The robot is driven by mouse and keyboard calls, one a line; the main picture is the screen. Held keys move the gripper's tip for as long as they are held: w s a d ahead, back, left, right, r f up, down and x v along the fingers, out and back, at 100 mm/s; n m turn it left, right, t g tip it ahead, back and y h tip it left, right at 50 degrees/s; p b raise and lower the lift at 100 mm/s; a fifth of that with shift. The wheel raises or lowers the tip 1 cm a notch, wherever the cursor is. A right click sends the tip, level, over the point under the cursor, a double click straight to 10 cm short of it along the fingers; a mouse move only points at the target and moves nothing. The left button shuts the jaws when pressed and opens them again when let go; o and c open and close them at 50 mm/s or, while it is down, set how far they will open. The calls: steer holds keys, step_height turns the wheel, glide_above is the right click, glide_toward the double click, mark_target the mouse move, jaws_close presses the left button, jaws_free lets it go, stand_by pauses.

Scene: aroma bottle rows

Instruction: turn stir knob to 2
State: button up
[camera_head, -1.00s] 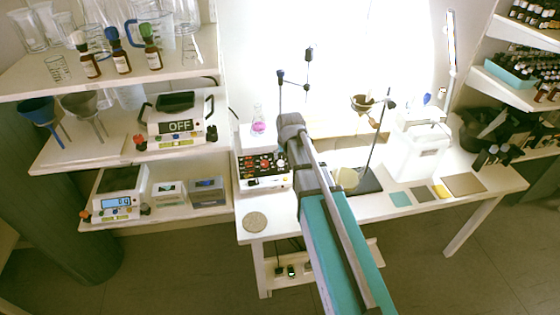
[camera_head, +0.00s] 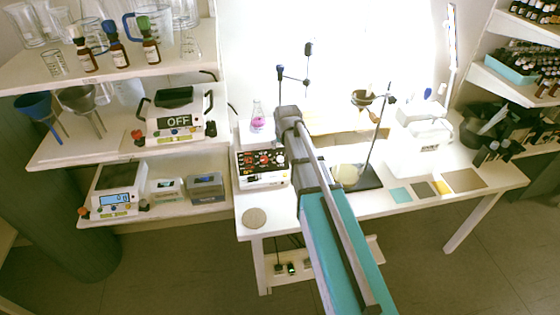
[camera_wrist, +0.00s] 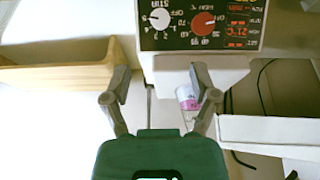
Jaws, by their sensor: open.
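The hotplate stirrer (camera_head: 262,176) stands at the left end of the white table, with my arm running beside it on the right. Its black control panel appears upside down at the top of the wrist view (camera_wrist: 200,42). The white stir knob (camera_wrist: 159,19) is at the panel's left there, with a number scale around it; its exact pointer setting is too small to tell. A red heat knob (camera_wrist: 203,23) is just right of it. My gripper (camera_wrist: 160,70) is open and empty, its fingertips below the panel in the picture and apart from the knob. The head view does not show the fingers clearly.
A flask with pink liquid (camera_head: 257,122) is behind the stirrer. A stand with a dark base (camera_head: 358,178) is right of my arm. Shelves with balances (camera_head: 119,190) are at the left. A round disc (camera_head: 254,217) lies on the table's front left.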

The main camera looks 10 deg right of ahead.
mark_target(281, 158)
steer(key=shift+b+x, duration=5.4)
steer(key=shift+x, duration=0.7)
steer(key=shift+f, duration=0.1)
jaws_close()
